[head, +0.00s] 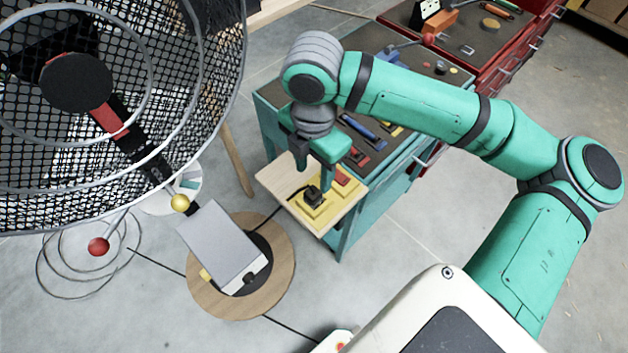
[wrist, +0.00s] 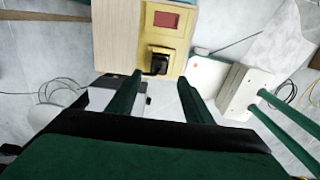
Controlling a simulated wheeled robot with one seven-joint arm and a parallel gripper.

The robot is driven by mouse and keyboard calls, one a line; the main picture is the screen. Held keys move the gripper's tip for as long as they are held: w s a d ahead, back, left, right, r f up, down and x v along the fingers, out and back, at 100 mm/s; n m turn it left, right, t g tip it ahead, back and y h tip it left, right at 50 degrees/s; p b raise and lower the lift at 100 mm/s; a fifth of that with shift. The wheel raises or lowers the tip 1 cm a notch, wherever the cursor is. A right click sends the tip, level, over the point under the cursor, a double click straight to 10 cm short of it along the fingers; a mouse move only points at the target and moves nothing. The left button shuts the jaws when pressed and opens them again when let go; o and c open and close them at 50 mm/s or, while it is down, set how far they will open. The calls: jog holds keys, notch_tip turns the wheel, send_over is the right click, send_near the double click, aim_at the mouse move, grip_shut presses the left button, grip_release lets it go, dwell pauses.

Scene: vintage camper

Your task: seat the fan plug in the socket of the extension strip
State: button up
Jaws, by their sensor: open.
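The yellow extension strip (head: 318,208) lies on a light wooden board; in the wrist view its yellow end (wrist: 176,45) carries a red square. The black fan plug (head: 312,195) is on the strip, with a short dark cord leading left. In the wrist view the plug (wrist: 158,62) is at the strip's near end, just beyond the fingertips. Whether it is fully down in the socket cannot be told. My gripper (head: 314,170) is open above the board; its two green fingers (wrist: 160,82) are apart with nothing between them.
The board (head: 275,178) juts from a teal tool cart (head: 268,120) with tools on top. A red tool cabinet (head: 490,60) stands behind. A large fan (head: 190,60) fills the upper left. A round wooden stool (head: 205,300) stands below it. Cable coils (head: 60,285) lie on the floor.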

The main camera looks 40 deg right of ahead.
jog(key=shift+r, duration=2.1)
